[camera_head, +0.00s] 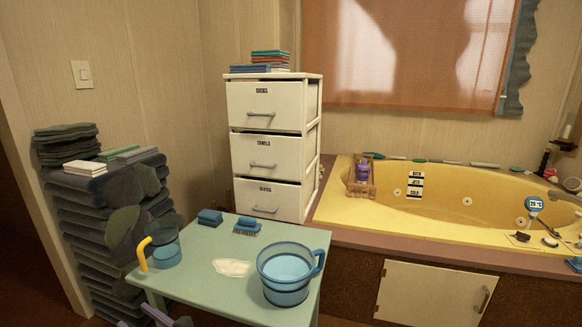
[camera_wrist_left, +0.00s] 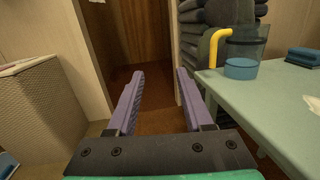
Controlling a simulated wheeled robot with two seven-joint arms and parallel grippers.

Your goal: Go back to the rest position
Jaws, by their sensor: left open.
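My left gripper (camera_head: 160,318) shows at the bottom edge of the head view, just below the front left corner of the green table (camera_head: 205,275). In the left wrist view its two purple fingers (camera_wrist_left: 158,88) stand apart with nothing between them. They point over the floor towards a dark doorway, and the table is to their right. My right gripper is in neither view.
On the table stand a clear cup with a yellow handle (camera_head: 166,248), a blue pitcher (camera_head: 286,272) and two blue brushes (camera_head: 247,226). A drawer unit (camera_head: 268,135), stacked towels (camera_head: 90,205) and a yellow tub (camera_head: 440,207) stand behind. A woven basket (camera_wrist_left: 35,110) is left.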

